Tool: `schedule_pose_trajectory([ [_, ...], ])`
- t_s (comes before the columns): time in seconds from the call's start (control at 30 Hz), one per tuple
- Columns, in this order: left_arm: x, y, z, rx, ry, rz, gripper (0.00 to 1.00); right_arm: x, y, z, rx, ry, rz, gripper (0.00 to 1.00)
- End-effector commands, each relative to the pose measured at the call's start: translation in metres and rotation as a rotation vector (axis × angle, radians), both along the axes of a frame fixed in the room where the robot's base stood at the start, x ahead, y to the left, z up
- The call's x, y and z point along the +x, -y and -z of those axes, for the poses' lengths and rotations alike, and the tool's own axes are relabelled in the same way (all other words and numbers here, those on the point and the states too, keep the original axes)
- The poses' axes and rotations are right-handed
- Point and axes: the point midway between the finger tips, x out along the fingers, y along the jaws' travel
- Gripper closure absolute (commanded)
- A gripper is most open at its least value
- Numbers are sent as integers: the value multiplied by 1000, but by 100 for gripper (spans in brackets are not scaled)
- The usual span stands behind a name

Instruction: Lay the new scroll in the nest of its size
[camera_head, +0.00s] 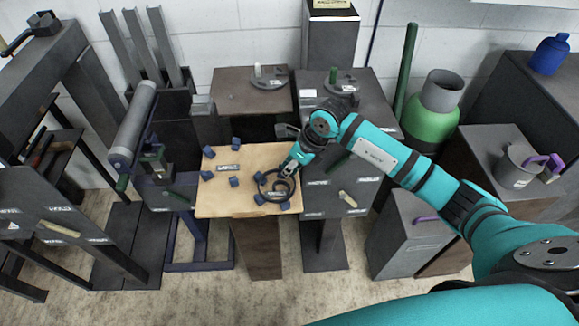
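A dark spiral scroll (270,194) shows at the right side of a light wooden board (240,209), among several small blue blocks (258,199). A second group of blue blocks (208,151) stands around an empty spot on the board's left, with a small label (228,168) between them. My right gripper (287,169) reaches down over the scroll's upper right part and hides some of it. I cannot tell whether its fingers grip the scroll, or whether the scroll lies flat between the blocks. My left gripper is not in view.
A grey roller (135,125) on a blue stand is left of the board. Behind are dark cabinets with round discs (267,80) on top. A green gas cylinder (434,112), a grey bin (402,228) and a metal pot (517,165) stand at the right.

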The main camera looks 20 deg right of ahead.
Motion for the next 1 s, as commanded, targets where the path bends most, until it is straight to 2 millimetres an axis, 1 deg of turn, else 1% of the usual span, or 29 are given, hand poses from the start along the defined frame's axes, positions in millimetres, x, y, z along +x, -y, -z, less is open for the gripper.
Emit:
schedule_pose_trajectory([
  [0.57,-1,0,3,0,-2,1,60,0,0,2,1,1,0,100],
  [0.6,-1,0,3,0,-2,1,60,0,0,1,1,1,0,92],
  [0.7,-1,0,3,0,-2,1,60,0,0,1,0,1,0,78],
  [0.8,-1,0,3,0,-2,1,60,0,0,1,0,1,0,67],
  [1.0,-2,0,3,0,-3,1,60,-1,0,2,-1,0,0,67],
])
